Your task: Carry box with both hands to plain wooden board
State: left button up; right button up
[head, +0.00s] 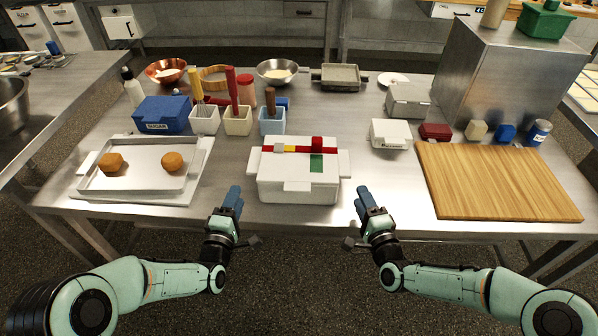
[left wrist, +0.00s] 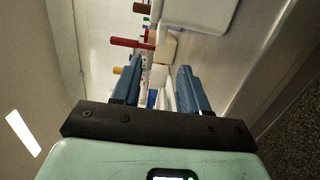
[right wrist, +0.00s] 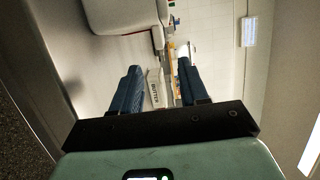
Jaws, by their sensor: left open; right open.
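The white box (head: 298,184) stands upright on the front middle of the steel table, with a handle on each side and red, yellow and green pieces at its top. The plain wooden board (head: 498,182) lies flat at the table's right. My left gripper (head: 233,197) is open and empty, front-left of the box and apart from it. My right gripper (head: 366,199) is open and empty, front-right of the box and apart from it. Part of the box also shows at the top of the left wrist view (left wrist: 203,12) and the right wrist view (right wrist: 118,14).
A tray (head: 140,182) with two brown buns lies at the left. Utensil holders (head: 238,121) stand behind the box. A small white carton (head: 389,134) and several small items stand behind the board. A big metal block (head: 500,80) stands at the back right. The board's surface is clear.

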aim_at(249, 165)
pick_arm(q)
jog(key=w, duration=0.4)
jog(key=w+d, duration=0.1)
jog(key=w, duration=0.3)
jog(key=w+d, duration=0.1)
jog(key=w, duration=0.3)
jog(key=shift+w, duration=0.4)
pick_arm(e)
jog(key=x, duration=1.3)
jog(key=shift+s, duration=0.1)
pick_arm(q)
grip_shut()
pick_arm(e)
grip_shut()
jog(key=shift+r, duration=0.1)
